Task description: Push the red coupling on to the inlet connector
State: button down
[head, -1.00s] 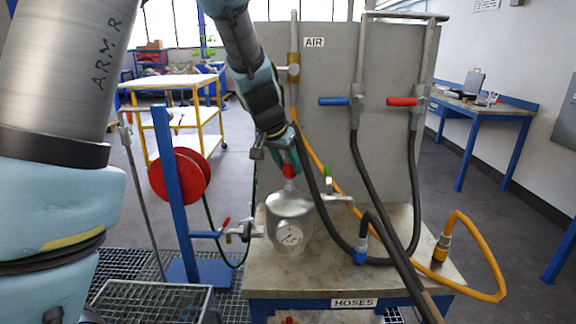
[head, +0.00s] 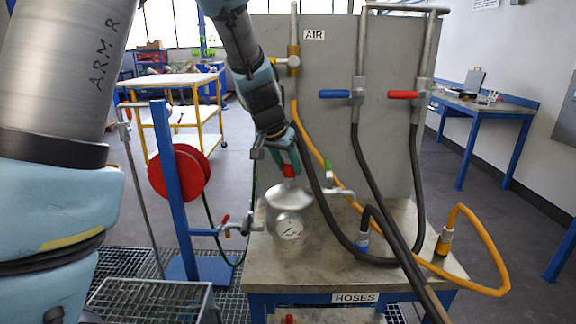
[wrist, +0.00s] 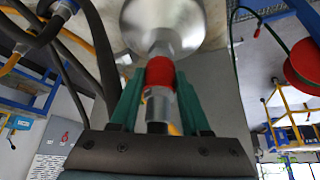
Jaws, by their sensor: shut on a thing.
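The red coupling (head: 290,171) is between my gripper's (head: 287,163) fingers, above the top of the silver vessel (head: 290,200). In the wrist view my gripper (wrist: 155,95) has its green fingers shut on either side of the red coupling (wrist: 160,73), with its metal body below. The inlet connector (wrist: 159,48) is a short metal neck on the vessel (wrist: 165,20). It lines up with the coupling, and they appear to meet. I cannot tell how far the coupling is over it.
The vessel stands on a bench (head: 330,279) with a gauge on its front. A black hose (head: 325,205) hangs close right of my gripper. A green-handled valve (head: 327,174) is right of the vessel, a red-handled valve (head: 226,220) left. An orange hose (head: 490,250) loops at right.

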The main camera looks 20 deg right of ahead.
jog(key=shift+f+b, duration=0.7)
jog(key=shift+f, duration=0.05)
jog(key=shift+c, duration=1.4)
grip_release()
jog(key=v, duration=1.1)
jog(key=a+f+n+y, duration=0.2)
jog(key=a+f+n, duration=0.15)
jog(key=a, duration=0.55)
jog(key=a+f+n+y, duration=0.1)
jog(key=a+f+n, duration=0.1)
jog(key=a+f, duration=0.5)
jog(key=s+a+f+n+g+y, duration=0.1)
jog(key=s+a+f+n, duration=0.1)
jog(key=a, duration=0.5)
jog(key=s+a+f+n, duration=0.2)
jog(key=s+a, duration=0.3)
jog(key=a, duration=0.3)
jog(key=shift+a+g+y, duration=0.15)
jog(key=shift+g+y, duration=0.25)
